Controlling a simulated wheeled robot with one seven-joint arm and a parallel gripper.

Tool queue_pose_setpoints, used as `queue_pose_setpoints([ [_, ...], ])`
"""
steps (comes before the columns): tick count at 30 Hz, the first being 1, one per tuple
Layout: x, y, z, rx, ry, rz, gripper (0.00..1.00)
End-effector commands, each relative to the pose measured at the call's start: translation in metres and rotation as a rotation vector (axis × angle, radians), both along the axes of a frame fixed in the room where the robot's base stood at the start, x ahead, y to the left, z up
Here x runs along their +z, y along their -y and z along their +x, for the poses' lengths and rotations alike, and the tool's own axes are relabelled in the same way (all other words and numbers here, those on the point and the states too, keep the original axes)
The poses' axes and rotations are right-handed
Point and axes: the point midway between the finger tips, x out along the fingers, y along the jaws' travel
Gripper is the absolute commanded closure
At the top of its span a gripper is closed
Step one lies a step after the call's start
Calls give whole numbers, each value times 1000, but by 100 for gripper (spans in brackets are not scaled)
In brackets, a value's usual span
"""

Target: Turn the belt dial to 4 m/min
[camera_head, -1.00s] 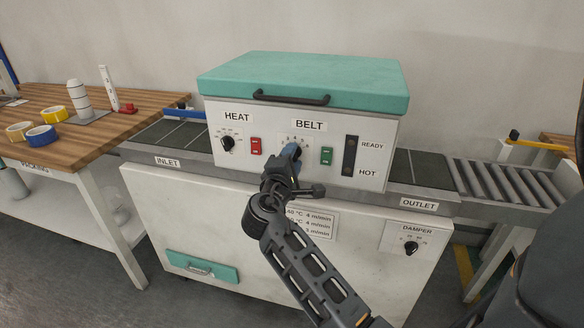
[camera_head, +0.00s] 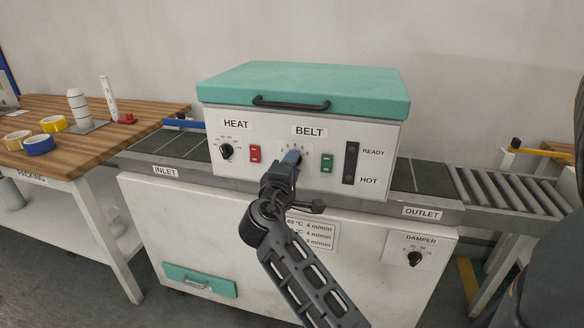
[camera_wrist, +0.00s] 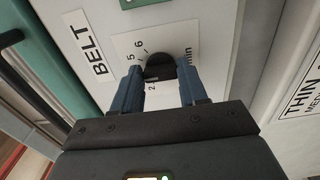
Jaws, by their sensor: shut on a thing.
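The belt dial is a black knob (camera_wrist: 160,66) on a white scale plate (camera_wrist: 126,46) in the wrist view. In the head view my gripper (camera_head: 291,158) covers most of the dial below the BELT label (camera_head: 309,132), with only the top of the scale showing.
The heat dial (camera_head: 227,151) and a red switch (camera_head: 255,153) are left of my gripper. A green switch (camera_head: 326,162) is close on its right. A settings card (camera_head: 312,232) is below, and the teal lid's black handle (camera_head: 291,101) is above.

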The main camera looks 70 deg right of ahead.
Motion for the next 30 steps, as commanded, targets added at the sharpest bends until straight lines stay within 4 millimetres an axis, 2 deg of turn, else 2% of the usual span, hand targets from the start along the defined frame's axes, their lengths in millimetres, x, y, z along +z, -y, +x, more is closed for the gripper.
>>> queue_pose_setpoints([
  [1,-2,0,-1,-1,-2,3,56],
  [9,-1,0,0,0,-2,1,32],
  [17,-1,-3,0,1,-1,0,32],
  [20,-1,-12,0,3,-2,1,32],
  [30,-2,-65,-4,3,-2,1,32],
])
